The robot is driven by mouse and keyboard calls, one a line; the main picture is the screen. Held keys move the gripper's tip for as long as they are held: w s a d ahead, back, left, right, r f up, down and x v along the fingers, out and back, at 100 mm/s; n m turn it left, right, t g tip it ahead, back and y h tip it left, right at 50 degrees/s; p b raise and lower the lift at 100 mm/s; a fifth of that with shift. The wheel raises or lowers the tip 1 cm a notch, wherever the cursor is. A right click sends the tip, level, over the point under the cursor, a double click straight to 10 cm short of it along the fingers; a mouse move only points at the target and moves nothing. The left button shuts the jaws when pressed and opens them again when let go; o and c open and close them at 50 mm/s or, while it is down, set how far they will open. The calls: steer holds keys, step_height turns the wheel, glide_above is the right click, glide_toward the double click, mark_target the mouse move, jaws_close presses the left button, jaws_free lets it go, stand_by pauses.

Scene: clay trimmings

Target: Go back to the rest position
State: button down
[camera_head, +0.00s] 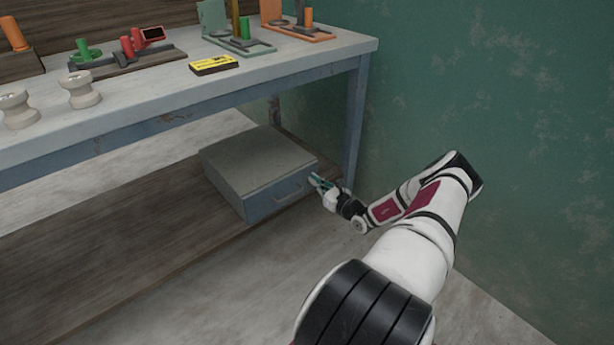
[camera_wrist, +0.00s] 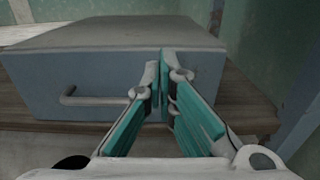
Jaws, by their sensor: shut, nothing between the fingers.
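My gripper (camera_head: 321,184) is at the end of my arm, low down at the right end of the workbench, by the front right of a grey drawer box (camera_head: 258,160). In the wrist view my gripper (camera_wrist: 164,75) has its teal-padded fingers shut with nothing between them. The fingertips are in front of the right part of the blue-grey drawer front (camera_wrist: 60,85); I cannot tell whether they touch it. The drawer is closed, and its handle (camera_wrist: 95,101) is left of the fingers.
The box stands on a wooden lower shelf (camera_head: 120,240) under the workbench top (camera_head: 300,60). A bench leg (camera_head: 355,120) stands close behind my gripper. A green wall (camera_head: 500,110) is to the right. Spools (camera_head: 79,90), a yellow box (camera_head: 214,65) and several coloured fixtures are on the bench.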

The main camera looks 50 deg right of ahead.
steer(key=v, duration=0.6)
steer(key=w+a+r+n+g+y, duration=0.2)
steer(key=w+a+r+n+y, duration=0.3)
steer(key=a+r+n+y, duration=0.3)
steer(key=w+a+r+n+g+y, duration=0.2)
steer(key=w+a+r+n+y, duration=0.4)
steer(key=a+r, duration=0.4)
steer(key=s+a+r+n+g, duration=0.3)
steer(key=a+r+n+g, duration=0.3)
steer(key=a, duration=0.5)
steer(key=s+a+r+n+g, duration=0.3)
steer(key=a+r+n+g, duration=0.4)
steer(key=a, duration=0.5)
steer(key=s+a+r+n+g+h, duration=0.1)
steer(key=s+a+r+n+h, duration=0.15)
steer(key=s+a+r, duration=0.35)
steer(key=s+a+r+n+g+h, duration=0.1)
steer(key=s+a+r+n+h, duration=0.2)
steer(key=s, duration=0.6)
steer(key=s+d+n+t+h, duration=0.2)
steer(key=s+n+h, duration=0.3)
steer(key=s, duration=1)
step_height(320, 180, up, 33)
steer(key=n+t+p, duration=0.1)
steer(key=t+p, duration=0.2)
steer(key=p, duration=2.8)
steer(key=shift+w+r+t+y, duration=0.15)
steer(key=shift+r+t+y, duration=0.05)
steer(key=shift+t+y, duration=0.25)
